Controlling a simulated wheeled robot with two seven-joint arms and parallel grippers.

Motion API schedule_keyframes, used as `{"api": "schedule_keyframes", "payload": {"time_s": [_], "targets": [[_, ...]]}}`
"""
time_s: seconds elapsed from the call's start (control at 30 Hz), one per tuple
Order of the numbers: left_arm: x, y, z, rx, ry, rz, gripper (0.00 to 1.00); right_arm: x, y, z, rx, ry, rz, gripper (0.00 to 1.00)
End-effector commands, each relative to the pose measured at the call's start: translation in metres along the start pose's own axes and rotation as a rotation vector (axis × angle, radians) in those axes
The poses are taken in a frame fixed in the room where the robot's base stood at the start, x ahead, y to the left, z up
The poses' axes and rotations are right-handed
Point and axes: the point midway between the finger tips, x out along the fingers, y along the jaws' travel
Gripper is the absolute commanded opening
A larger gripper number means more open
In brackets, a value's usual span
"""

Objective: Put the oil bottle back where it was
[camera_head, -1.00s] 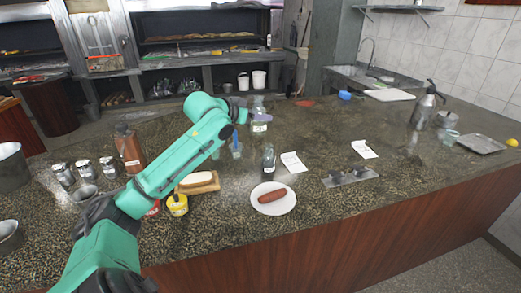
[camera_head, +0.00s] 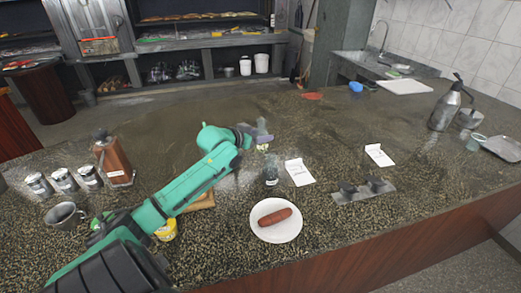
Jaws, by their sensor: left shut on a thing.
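My left gripper (camera_head: 260,137) is beyond the middle of the counter, at the end of the green arm. It is shut on a glass bottle, taken to be the oil bottle (camera_head: 262,148). Only a small part of the bottle with a pale label shows; the gripper hides much of the rest. I cannot tell whether its base touches the counter. A small dark glass bottle (camera_head: 271,170) stands upright just nearer, beside the paper cards. My right gripper is not in view.
A white plate (camera_head: 262,232) with a sausage (camera_head: 275,217) lies in front. Two cards (camera_head: 300,172) (camera_head: 379,155) and a metal holder (camera_head: 362,192) lie to the right. The far counter is mostly clear.

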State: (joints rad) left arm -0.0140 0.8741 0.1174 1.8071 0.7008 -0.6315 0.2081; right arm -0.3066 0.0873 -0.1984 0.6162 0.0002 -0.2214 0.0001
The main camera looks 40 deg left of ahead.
Motion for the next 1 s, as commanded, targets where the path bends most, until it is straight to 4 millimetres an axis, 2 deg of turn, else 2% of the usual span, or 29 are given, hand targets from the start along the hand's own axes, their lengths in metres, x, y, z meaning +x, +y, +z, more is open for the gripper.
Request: {"api": "schedule_keyframes", "payload": {"time_s": [0.37, 0.67, 0.7, 0.77, 0.8, 1.0], "targets": [[0.025, 0.000, 0.060, 0.000, 0.002, -0.001, 0.00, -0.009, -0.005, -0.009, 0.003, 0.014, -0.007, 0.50], [0.028, 0.000, 0.066, 0.002, 0.004, -0.001, 0.00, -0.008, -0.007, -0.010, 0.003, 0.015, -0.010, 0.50], [0.028, 0.000, 0.067, 0.001, 0.002, -0.001, 0.67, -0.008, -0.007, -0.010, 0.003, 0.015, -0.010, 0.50], [0.028, 0.000, 0.067, 0.001, 0.002, -0.001, 0.90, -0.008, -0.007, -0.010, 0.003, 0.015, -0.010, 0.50], [0.028, 0.000, 0.066, 0.001, 0.002, -0.001, 0.94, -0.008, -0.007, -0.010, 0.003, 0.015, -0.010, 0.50], [0.028, 0.000, 0.066, 0.001, 0.002, 0.000, 0.94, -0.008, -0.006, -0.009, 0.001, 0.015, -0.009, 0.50]]}}
